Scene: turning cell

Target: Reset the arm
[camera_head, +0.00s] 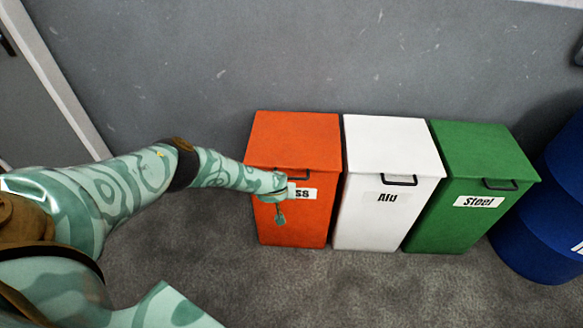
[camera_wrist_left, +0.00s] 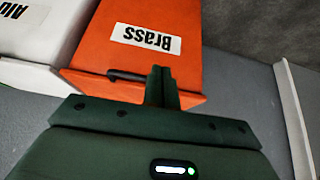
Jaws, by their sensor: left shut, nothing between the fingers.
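My left arm reaches in from the left in the head view. Its gripper (camera_head: 281,217) hangs in front of the orange Brass bin (camera_head: 295,142) and hides part of its label. In the left wrist view the gripper (camera_wrist_left: 162,72) is shut, with its fingers together and nothing between them. The Brass bin (camera_wrist_left: 200,62) fills the upper middle there, upside down, with its dark handle (camera_wrist_left: 127,76) beside the fingers. The bin's lid is closed. I cannot tell whether the fingers touch the bin. My right gripper is in neither view.
A white Alu bin (camera_head: 385,215) and a green Steel bin (camera_head: 470,225) stand in a row to the right of the orange one, lids closed. A blue drum (camera_head: 545,230) is at the far right. A grey wall (camera_head: 250,60) is behind. The carpet (camera_head: 380,290) in front is clear.

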